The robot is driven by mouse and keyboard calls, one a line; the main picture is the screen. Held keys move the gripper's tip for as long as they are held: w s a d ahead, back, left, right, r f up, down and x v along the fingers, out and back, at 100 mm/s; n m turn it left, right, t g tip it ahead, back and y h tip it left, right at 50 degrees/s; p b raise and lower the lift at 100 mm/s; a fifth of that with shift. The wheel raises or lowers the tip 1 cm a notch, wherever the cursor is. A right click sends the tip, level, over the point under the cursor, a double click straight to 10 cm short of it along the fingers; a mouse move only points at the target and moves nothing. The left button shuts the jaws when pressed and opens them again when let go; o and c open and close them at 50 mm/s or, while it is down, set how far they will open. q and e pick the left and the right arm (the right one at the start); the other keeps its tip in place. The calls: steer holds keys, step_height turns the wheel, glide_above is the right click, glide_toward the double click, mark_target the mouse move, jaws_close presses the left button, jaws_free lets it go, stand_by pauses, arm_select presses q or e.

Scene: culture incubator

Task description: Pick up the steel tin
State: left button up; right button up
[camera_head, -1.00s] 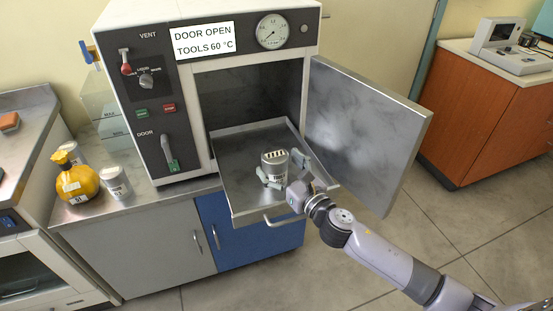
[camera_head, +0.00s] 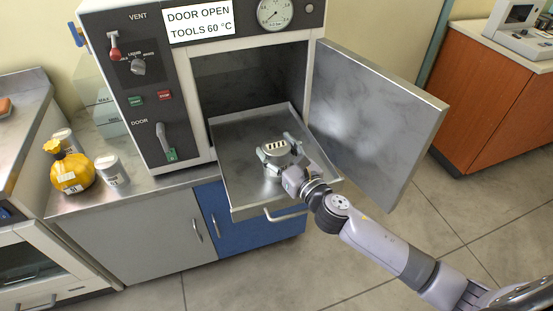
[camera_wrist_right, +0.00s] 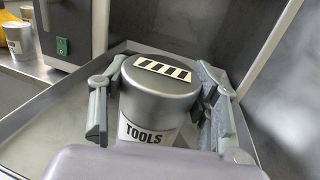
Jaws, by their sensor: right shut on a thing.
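The steel tin (camera_head: 272,148) has a striped black-and-white patch on its lid and stands on the pulled-out incubator tray (camera_head: 240,190). In the right wrist view the tin (camera_wrist_right: 160,88) shows a label reading TOOLS. My right gripper (camera_head: 278,152) is around the tin, with one finger on each side, shut on it. In the right wrist view the gripper (camera_wrist_right: 160,100) has its fingers along the tin's left and right sides. The tin looks upright, and its base is hidden. My left gripper is not in view.
The incubator door (camera_head: 375,115) stands wide open, right of the tray. A sign on the incubator reads "DOOR OPEN TOOLS 60 °C". A yellow wrapped pot (camera_head: 72,174) and pale tins (camera_head: 112,170) stand on the counter at left. A wooden cabinet (camera_head: 490,95) is behind right.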

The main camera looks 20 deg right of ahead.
steer(key=shift+c, duration=3.7)
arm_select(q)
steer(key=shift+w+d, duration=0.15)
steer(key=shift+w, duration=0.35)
arm_select(e)
steer(key=shift+r, duration=0.15)
